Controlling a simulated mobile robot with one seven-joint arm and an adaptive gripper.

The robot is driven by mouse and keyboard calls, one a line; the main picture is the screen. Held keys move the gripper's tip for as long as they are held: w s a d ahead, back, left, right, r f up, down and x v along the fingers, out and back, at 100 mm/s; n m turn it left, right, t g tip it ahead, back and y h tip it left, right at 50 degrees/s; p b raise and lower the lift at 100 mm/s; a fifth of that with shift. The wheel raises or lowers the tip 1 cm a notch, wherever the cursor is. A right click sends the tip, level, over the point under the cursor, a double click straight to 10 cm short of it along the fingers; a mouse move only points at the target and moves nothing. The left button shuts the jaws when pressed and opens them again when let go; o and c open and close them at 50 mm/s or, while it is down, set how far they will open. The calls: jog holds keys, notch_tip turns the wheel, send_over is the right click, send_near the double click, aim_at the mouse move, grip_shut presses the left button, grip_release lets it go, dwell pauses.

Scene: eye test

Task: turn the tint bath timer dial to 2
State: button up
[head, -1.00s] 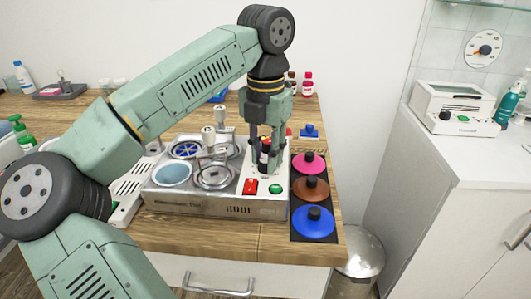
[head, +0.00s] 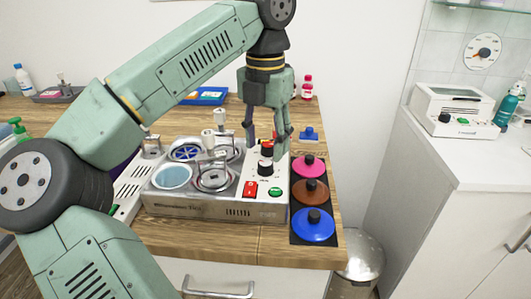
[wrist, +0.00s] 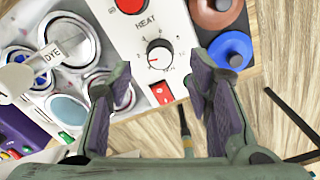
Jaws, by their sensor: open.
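The tint bath (head: 215,212) is a steel unit on the wooden counter with a white control panel at its right. The panel carries a black dial (head: 264,168) and, behind it, a red-topped black knob (head: 266,148). I cannot tell which control is the timer. My gripper (head: 265,143) is open and empty above the panel. In the wrist view its fingers (wrist: 160,68) flank the black dial, apart from it.
A red rocker switch (head: 250,188) and a green button (head: 275,191) sit in front of the dial. Pink (head: 309,167), brown (head: 311,190) and blue (head: 314,228) lids lie to the right.

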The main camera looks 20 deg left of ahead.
aim_at(266, 162)
jog(key=shift+r, duration=1.75)
jog(key=shift+d, duration=0.1)
